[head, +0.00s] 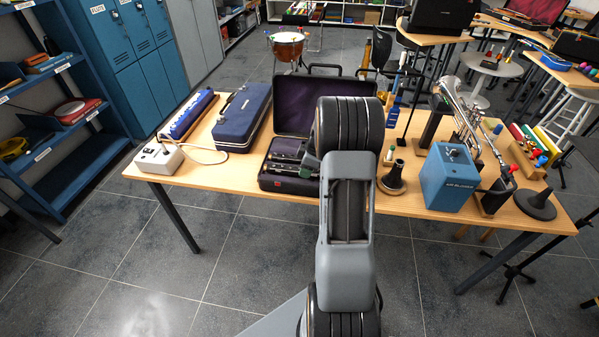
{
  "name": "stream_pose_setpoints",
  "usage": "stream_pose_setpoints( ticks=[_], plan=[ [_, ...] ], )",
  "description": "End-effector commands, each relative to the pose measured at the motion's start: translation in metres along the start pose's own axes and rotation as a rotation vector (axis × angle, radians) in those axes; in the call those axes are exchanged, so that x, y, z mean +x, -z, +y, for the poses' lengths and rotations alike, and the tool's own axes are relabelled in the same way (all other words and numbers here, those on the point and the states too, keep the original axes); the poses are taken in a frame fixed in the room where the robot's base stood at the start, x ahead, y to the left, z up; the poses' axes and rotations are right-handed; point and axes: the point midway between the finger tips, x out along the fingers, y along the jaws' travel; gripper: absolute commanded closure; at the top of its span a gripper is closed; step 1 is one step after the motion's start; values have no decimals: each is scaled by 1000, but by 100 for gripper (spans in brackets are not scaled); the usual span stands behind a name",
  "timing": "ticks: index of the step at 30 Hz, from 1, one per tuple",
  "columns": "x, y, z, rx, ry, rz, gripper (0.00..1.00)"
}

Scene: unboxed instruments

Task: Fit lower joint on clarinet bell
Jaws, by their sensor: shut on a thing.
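The clarinet bell (393,180) appears to be the black flared piece standing wide end down on the table, just right of my arm. It has a light ring near its base. An open dark case (290,188) lies left of my arm, with a purple-lined lid and dark instrument parts in its tray. My arm rises through the middle of the view and covers the case's right side. I cannot make out the lower joint for certain.
A small pale cylinder (390,154) stands behind the bell. Floor in front is clear.

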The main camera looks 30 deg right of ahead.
Motion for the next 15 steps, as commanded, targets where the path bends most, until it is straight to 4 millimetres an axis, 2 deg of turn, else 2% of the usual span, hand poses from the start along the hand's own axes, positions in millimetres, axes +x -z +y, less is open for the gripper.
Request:
stream_pose_setpoints(
  ticks=[15],
  plan=[
    [-6, 2, 0, 0, -1, 0, 95]
  ],
)
